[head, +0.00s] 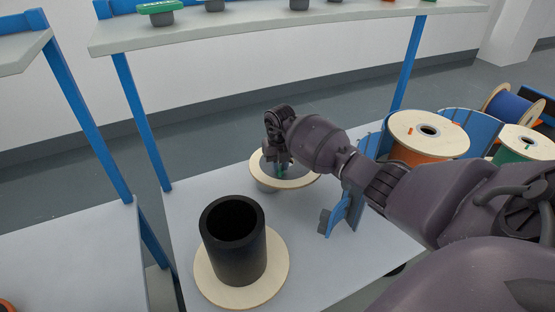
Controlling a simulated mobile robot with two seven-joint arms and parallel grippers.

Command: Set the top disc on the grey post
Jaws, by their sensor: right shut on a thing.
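The pale wooden top disc (298,182) is in the middle of the head view, just above the white table. My right gripper (279,165) points down over its middle and is shut on the disc, near a small green part at its centre. Below the disc's left edge a bit of the grey post (266,187) shows. The rest of it is hidden, so I cannot tell whether disc and post touch. A black hollow cylinder (238,250) stands upright on another wooden disc (211,284), nearer and to the left. My left gripper is not in view.
A blue bracket with a grey block (345,212) stands right of the disc. An orange spool (428,135), a green one (527,147) and a blue one (511,107) lie at the right. A shelf (240,30) runs along the back. The front-right table (330,265) is clear.

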